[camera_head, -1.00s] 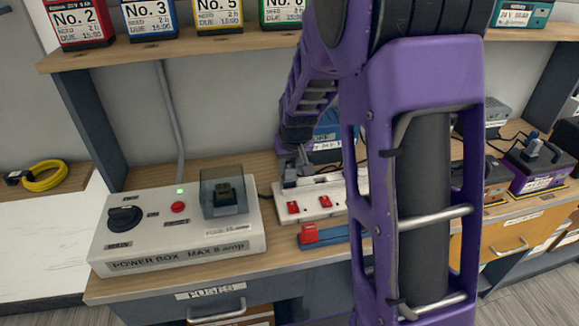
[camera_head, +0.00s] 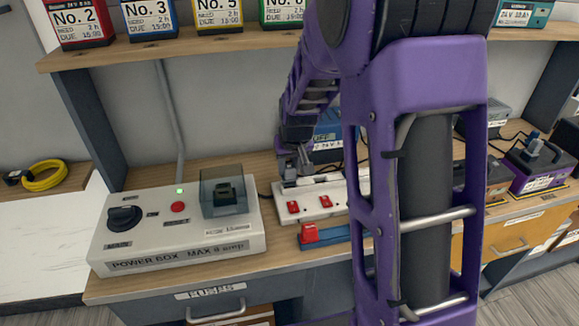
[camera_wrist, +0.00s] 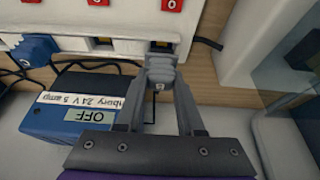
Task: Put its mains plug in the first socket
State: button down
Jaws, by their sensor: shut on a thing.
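My gripper (camera_wrist: 160,95) is shut on a grey mains plug (camera_wrist: 160,72), with one finger on each side. The plug's front is at the end socket (camera_wrist: 160,45) of the white power strip (camera_wrist: 130,22); I cannot tell how far it is in. In the head view my gripper (camera_head: 293,165) is over the left end of the strip (camera_head: 318,207), partly hidden by my arm. Another socket (camera_wrist: 103,43) beside it is empty. A blue plug (camera_wrist: 35,48) is at the strip farther left in the wrist view.
A blue charger (camera_wrist: 85,108) with an OFF display lies under my gripper in the wrist view. The power box (camera_head: 175,235) with a lit green lamp stands left of the strip. A blue bar with a red block (camera_head: 310,232) lies in front.

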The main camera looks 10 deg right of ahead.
jog(key=shift+f+b, duration=0.85)
jog(key=shift+f, duration=0.15)
dwell(0.6)
jog(key=shift+c, duration=2.2)
grip_release()
jog(key=p+v, duration=0.3)
jog(key=v, duration=1.4)
jog(key=shift+r, duration=0.25)
jog(key=shift+r, duration=0.1)
